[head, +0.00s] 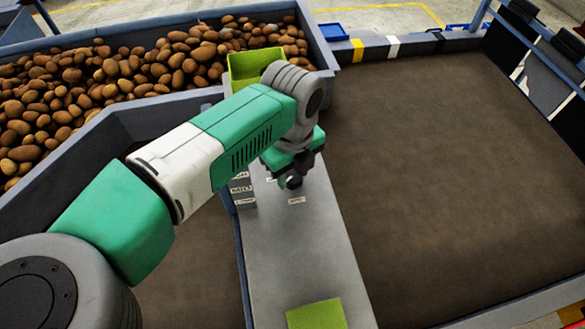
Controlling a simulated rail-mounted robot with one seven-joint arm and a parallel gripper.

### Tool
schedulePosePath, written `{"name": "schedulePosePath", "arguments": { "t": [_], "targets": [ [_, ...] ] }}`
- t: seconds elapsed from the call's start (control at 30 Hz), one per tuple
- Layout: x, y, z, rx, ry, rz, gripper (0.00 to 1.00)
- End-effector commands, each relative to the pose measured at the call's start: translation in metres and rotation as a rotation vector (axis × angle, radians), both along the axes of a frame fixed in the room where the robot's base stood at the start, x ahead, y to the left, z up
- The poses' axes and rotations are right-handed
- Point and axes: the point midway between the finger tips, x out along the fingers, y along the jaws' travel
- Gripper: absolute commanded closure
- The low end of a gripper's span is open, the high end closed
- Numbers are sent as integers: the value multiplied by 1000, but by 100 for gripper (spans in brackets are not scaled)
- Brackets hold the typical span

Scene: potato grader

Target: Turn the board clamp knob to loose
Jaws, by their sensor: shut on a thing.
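My gripper (291,181) is at the end of my green and white arm, pointing down over the grey board (300,250) in the middle of the head view. It is shut on a small dark knob at the board's upper part. The knob is mostly hidden by the fingers, so its turn position cannot be told. Small white labels (297,200) lie on the board just below the gripper, and more labels (240,189) show on a grey part to its left. The label text is too small to read.
A bin full of potatoes (90,85) is at the upper left. A green container (245,68) stands behind my arm, and a green pad (317,314) lies at the board's near end. A wide brown surface (450,170) on the right is empty.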

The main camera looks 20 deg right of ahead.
Motion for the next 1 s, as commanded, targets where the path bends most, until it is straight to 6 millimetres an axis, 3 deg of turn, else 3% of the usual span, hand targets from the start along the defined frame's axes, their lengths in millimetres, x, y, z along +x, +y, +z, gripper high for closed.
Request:
{"name": "schedulePosePath", "arguments": {
  "t": [0.6, 1.0],
  "targets": [
    [0, 1, 1, 0, -1, 578, 85],
    [0, 1, 1, 0, -1, 861, 85]
  ]
}}
